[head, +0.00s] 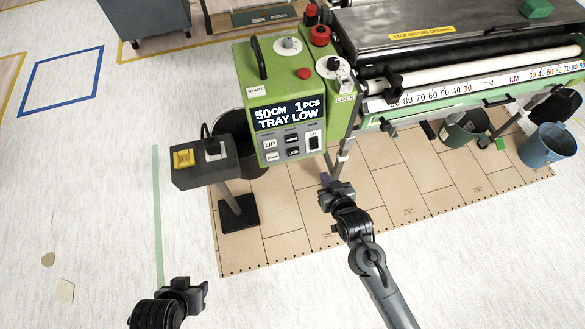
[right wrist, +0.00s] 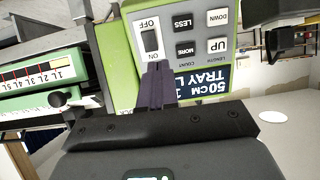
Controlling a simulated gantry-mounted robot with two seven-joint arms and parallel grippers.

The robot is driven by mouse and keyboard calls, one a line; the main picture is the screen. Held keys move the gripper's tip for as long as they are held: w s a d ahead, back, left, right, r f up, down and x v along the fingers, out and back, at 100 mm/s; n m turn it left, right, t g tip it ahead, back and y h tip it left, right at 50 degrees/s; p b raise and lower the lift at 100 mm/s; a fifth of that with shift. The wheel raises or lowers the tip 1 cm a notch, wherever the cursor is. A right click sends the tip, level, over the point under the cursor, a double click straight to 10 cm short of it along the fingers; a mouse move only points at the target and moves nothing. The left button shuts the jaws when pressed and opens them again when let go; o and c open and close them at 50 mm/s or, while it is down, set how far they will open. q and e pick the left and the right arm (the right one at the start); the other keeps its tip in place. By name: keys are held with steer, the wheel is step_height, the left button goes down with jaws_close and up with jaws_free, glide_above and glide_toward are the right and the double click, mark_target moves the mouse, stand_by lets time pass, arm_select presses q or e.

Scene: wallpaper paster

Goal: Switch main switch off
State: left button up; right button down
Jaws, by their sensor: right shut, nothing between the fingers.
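The green control box (head: 252,80) stands at the upper middle of the head view. Its lit display (head: 287,112) reads "50CM 1PCS TRAY LOW". The main switch (head: 314,141) is a black rocker on a white plate at the panel's lower right. In the right wrist view the switch (right wrist: 151,41) appears upside down, between the labels OFF and ON. My right gripper (head: 326,181) is shut and empty, below the panel in the head view. In the right wrist view its fingertips (right wrist: 156,68) are close to the ON end; contact cannot be told. My left gripper (head: 203,289) is low, its jaw state unclear.
The UP button (head: 270,145) and other buttons sit left of the switch. The roller machine (head: 440,75) extends right. A blue bucket (head: 548,146) stands far right. The floor in front is open.

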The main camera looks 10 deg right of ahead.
steer(key=d, duration=0.1)
arm_select(q)
steer(key=b+x, duration=0.2)
steer(key=x, duration=0.1)
steer(key=b+x, duration=0.1)
steer(key=shift+d+f+b, duration=0.2)
steer(key=shift+d+b, duration=0.1)
steer(key=shift+b, duration=0.1)
arm_select(e)
glide_toward(315, 147)
steer(key=x, duration=0.6)
steer(key=shift+w+a+f, duration=0.1)
steer(key=shift+w+f, duration=0.05)
steer(key=shift+w, duration=0.25)
